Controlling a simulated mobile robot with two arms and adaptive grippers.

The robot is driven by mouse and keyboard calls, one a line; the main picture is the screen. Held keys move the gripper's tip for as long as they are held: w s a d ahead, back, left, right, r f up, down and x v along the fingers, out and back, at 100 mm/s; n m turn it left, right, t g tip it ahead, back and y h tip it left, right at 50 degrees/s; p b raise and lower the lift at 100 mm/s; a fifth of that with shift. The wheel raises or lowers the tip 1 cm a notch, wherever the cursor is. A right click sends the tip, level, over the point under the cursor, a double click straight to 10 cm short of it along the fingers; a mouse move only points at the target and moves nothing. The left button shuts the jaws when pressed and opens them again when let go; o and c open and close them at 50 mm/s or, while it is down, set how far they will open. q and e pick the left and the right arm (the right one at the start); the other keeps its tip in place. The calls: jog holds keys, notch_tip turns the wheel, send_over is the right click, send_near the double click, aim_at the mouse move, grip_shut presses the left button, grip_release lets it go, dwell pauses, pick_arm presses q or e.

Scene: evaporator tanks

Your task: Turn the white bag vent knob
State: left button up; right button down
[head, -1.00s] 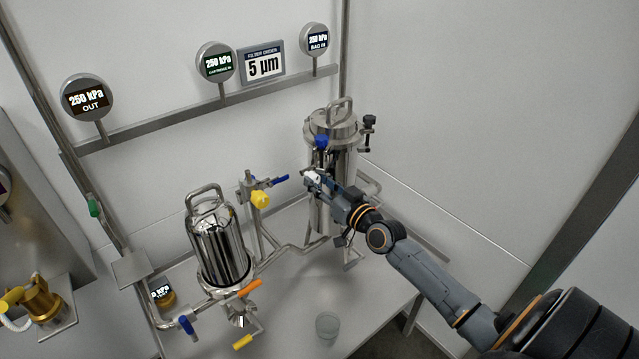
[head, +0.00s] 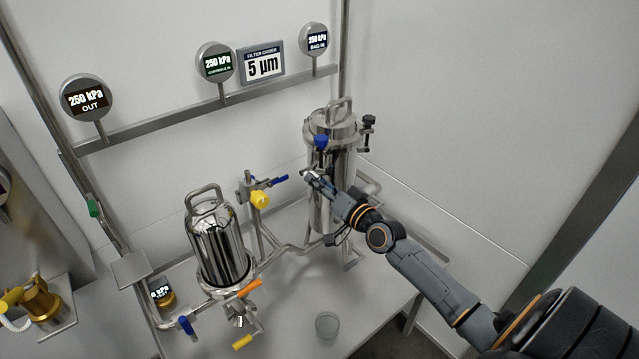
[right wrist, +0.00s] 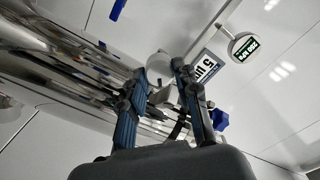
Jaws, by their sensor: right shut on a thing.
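The white bag vent knob (right wrist: 158,67) shows as a pale round piece between the fingertips in the right wrist view. In the head view it is mostly hidden by the fingers. My right gripper (head: 309,176) is at the front of the tall steel bag housing (head: 322,212), below its blue knob (head: 321,142). In the right wrist view my gripper (right wrist: 159,72) is shut on the white knob, one finger on each side. My left gripper is not in view.
A shorter steel housing (head: 219,245) stands at the left, with an orange handle (head: 244,288) below. A yellow knob (head: 260,199) and blue lever (head: 271,181) are left of my gripper. A clear cup (head: 327,325) stands on the table. Gauges hang on the wall rail.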

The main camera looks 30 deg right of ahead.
dwell(0.3)
jog(key=c, duration=1.3)
grip_release()
jog(key=shift+o, duration=0.2)
jog(key=s+d, duration=0.1)
jog(key=s, duration=1.1)
jog(key=shift+f, duration=0.1)
